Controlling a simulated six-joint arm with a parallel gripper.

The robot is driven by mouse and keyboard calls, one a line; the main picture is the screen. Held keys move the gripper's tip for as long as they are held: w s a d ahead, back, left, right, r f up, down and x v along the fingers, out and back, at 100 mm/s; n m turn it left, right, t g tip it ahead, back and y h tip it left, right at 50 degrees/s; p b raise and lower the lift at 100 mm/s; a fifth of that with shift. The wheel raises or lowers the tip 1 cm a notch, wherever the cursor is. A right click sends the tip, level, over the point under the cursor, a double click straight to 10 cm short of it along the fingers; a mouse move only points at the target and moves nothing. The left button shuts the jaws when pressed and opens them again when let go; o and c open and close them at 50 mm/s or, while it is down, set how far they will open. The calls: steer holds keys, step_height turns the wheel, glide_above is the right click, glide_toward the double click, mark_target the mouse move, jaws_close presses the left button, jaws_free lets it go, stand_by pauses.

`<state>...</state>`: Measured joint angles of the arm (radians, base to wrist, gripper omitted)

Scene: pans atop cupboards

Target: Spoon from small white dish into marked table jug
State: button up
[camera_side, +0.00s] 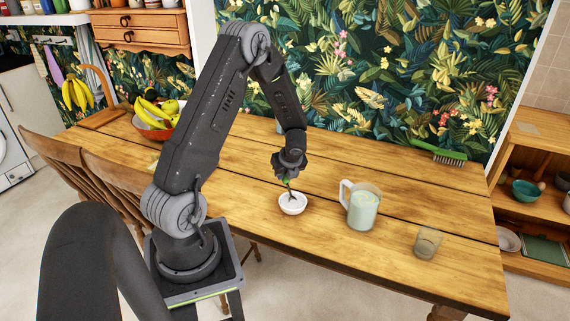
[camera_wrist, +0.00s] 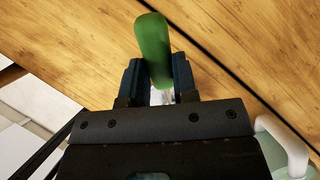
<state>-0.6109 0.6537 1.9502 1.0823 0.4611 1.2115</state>
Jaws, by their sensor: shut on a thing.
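A small white dish (camera_side: 292,204) stands on the wooden table. My gripper (camera_side: 288,177) is just above the dish, pointing down. It is shut on the green handle of a spoon (camera_side: 287,184), whose lower part reaches down into the dish. In the wrist view the green handle of the spoon (camera_wrist: 153,50) stands up between the two dark fingers of my gripper (camera_wrist: 156,78). The glass jug (camera_side: 362,208), filled with pale liquid, stands right of the dish. Part of its white handle (camera_wrist: 284,140) shows at lower right in the wrist view.
A small glass (camera_side: 428,242) stands right of the jug near the front edge. A green brush (camera_side: 437,152) lies at the back right. A red fruit bowl (camera_side: 156,131) is at the left. The table between jug and wall is clear.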

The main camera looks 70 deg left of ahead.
steer(key=shift+f+h, duration=0.7)
steer(key=shift+a, duration=0.35)
steer(key=shift+d, duration=0.15)
steer(key=shift+d+r, duration=0.1)
steer(key=shift+r, duration=0.1)
steer(key=shift+a+r+h, duration=0.35)
steer(key=shift+r+h, duration=0.05)
steer(key=shift+r, duration=0.2)
steer(key=shift+a+r+h, duration=0.3)
steer(key=shift+a+h, duration=0.2)
steer(key=shift+h, duration=0.4)
steer(key=shift+a+r+h, duration=0.25)
steer(key=shift+a+h, duration=0.2)
steer(key=shift+h, duration=0.45)
steer(key=shift+w, duration=0.1)
